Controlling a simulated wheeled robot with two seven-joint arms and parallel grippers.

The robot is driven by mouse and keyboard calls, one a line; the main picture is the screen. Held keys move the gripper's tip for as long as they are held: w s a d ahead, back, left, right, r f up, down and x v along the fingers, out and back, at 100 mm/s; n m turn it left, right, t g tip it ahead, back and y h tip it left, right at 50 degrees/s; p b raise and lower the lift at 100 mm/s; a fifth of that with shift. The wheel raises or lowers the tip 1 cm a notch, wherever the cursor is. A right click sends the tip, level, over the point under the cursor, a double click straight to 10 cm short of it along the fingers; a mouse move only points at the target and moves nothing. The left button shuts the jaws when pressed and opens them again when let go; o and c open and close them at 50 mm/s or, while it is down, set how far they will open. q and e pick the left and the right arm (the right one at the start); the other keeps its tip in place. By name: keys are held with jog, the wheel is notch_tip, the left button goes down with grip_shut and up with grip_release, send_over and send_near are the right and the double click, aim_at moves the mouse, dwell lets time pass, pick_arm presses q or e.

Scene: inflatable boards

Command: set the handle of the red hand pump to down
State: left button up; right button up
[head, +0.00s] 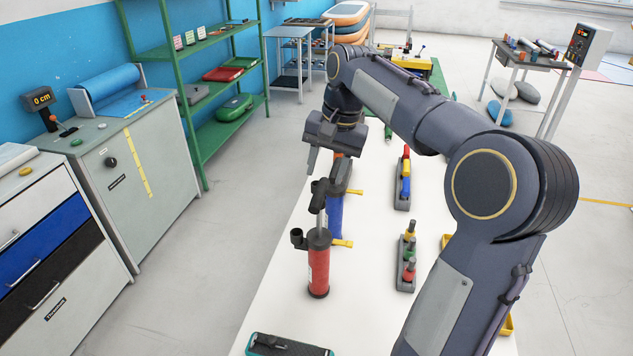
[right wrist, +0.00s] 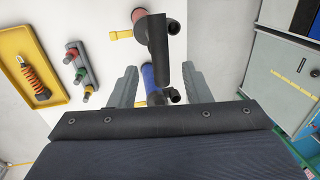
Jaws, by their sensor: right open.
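My right gripper (head: 326,160) is open and empty, just above and behind the handle. In the right wrist view, the handle (right wrist: 158,50) is a dark bar ahead of the gap between the spread fingers (right wrist: 161,88), not gripped. The red body (right wrist: 141,14) shows partly beyond it. My left gripper is out of view.
A blue pump (head: 335,218) stands close behind the red one, partly hidden. To the right are a grey holder with coloured pieces (head: 405,275) and another farther back (head: 403,190). A dark teal-edged tray (head: 288,345) lies at the near end. The table left of the pump is bare.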

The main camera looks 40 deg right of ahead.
aim_at(321, 190)
jog(key=shift+w+a+f, duration=0.15)
jog(key=shift+w+f, duration=0.05)
jog(key=shift+f, duration=1.1)
jog(key=shift+w+a+f, duration=0.15)
jog(key=shift+f, duration=1.1)
grip_shut()
